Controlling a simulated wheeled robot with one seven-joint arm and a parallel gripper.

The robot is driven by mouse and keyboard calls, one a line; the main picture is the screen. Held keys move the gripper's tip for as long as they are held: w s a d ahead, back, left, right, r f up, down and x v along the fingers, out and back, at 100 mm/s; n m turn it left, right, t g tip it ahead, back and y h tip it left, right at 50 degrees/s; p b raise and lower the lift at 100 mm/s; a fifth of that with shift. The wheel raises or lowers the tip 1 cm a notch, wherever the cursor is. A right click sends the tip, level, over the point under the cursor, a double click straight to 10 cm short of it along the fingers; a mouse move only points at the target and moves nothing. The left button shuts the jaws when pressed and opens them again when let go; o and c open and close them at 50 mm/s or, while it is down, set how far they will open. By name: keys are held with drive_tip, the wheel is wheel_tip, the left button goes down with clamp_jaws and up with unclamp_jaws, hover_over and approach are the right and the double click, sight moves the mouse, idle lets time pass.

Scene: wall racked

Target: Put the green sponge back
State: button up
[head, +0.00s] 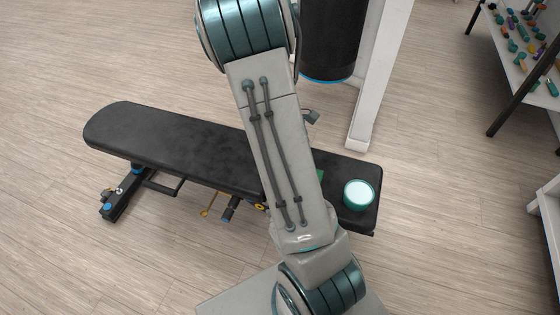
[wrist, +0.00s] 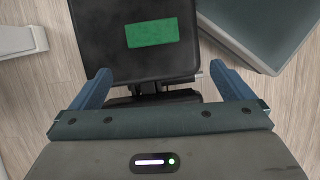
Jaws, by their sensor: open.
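The green sponge (wrist: 152,33) is a flat green rectangle lying on the black padded bench (wrist: 90,60) in the wrist view. In the head view only a sliver of the sponge (head: 320,175) shows beside my arm, which hides the rest. My gripper (wrist: 168,85) is open and empty in the wrist view. Its two blue fingers are wide apart, and the sponge lies beyond the fingertips, not between them. In the head view my gripper is hidden.
A round white-and-teal container (head: 359,195) stands on the right end of the bench. A white post (head: 377,80) and a dark cylinder (head: 329,40) stand behind it. A rack with small colourful items (head: 520,40) is at the far right. Open floor lies left and right.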

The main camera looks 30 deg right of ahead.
drive_tip(key=s+a+r+m+t+y, duration=0.1)
drive_tip(key=s+a+r+m+t, duration=0.1)
drive_tip(key=s+a+r, duration=0.4)
drive_tip(key=s+a+r+m+t+y, duration=0.1)
drive_tip(key=s+a+r+m+t, duration=0.1)
drive_tip(key=s+a+r+m, duration=0.3)
drive_tip(key=a+r, duration=0.4)
drive_tip(key=a, duration=0.2)
drive_tip(key=shift+s+a+t+y, duration=0.2)
drive_tip(key=shift+s+t+y, duration=0.1)
drive_tip(key=shift+s, duration=0.05)
drive_tip(key=shift+w+r, duration=0.1)
idle(0.4)
